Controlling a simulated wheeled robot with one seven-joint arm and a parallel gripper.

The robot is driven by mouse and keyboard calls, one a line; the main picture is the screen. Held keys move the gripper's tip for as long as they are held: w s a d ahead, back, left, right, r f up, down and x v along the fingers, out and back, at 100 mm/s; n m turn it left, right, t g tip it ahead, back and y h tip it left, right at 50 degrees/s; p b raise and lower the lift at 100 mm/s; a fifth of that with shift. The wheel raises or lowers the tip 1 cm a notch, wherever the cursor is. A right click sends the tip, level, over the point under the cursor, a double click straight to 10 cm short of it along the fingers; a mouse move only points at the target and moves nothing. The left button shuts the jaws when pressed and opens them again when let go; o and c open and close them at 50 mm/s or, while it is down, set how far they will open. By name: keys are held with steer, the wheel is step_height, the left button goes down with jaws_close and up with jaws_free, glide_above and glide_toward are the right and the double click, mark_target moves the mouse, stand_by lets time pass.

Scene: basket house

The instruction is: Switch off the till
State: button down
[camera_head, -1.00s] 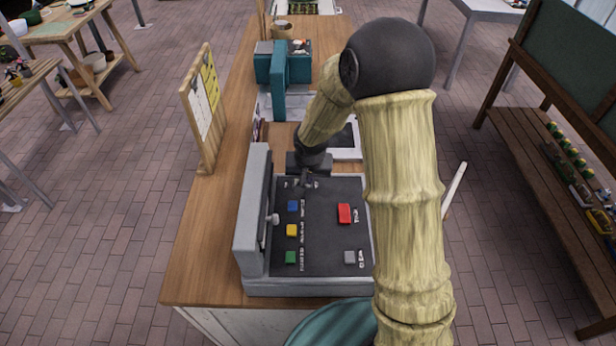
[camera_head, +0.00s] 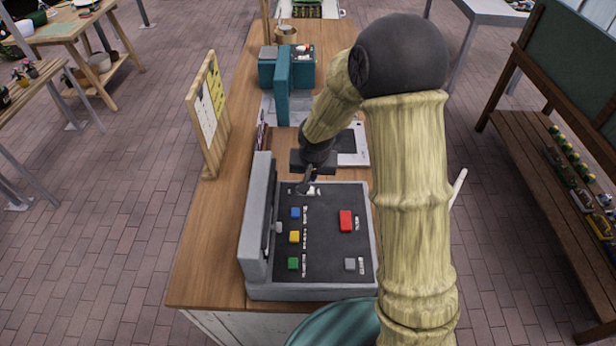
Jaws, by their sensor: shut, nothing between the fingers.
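The till (camera_head: 262,215) is a grey box on the wooden counter, with a dark sloped panel and a raised grey part along its left side. The panel bears a blue button (camera_head: 295,213), a yellow button (camera_head: 294,236), a green button (camera_head: 293,263), a large red button (camera_head: 345,221) and a grey button (camera_head: 350,264). A small pale knob (camera_head: 278,227) shows at the panel's left edge. My gripper (camera_head: 306,189) is shut and empty, pointing down over the panel's far edge, beside a small white part (camera_head: 316,191). Whether it touches the panel is unclear. The labels are too small to read.
A wooden board with papers (camera_head: 207,115) stands on the counter, left of and beyond the till. A teal device (camera_head: 284,80) stands farther back. My arm crosses the counter's right side. A shelf with a green board (camera_head: 565,50) stands at right.

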steer(key=d+b+v, duration=0.1)
steer(key=v, duration=0.8)
steer(key=shift+d+r, duration=0.3)
steer(key=shift+d, duration=0.1)
steer(key=shift+a, duration=0.1)
steer(key=s+d+f, duration=0.1)
steer(key=s+d, duration=0.3)
steer(key=s, duration=0.4)
steer(key=s+d+f+n, duration=0.1)
steer(key=s+d, duration=0.2)
steer(key=s, duration=0.5)
steer(key=shift+d+g, duration=0.4)
steer(key=shift+w, duration=0.1)
steer(key=shift+f, duration=0.1)
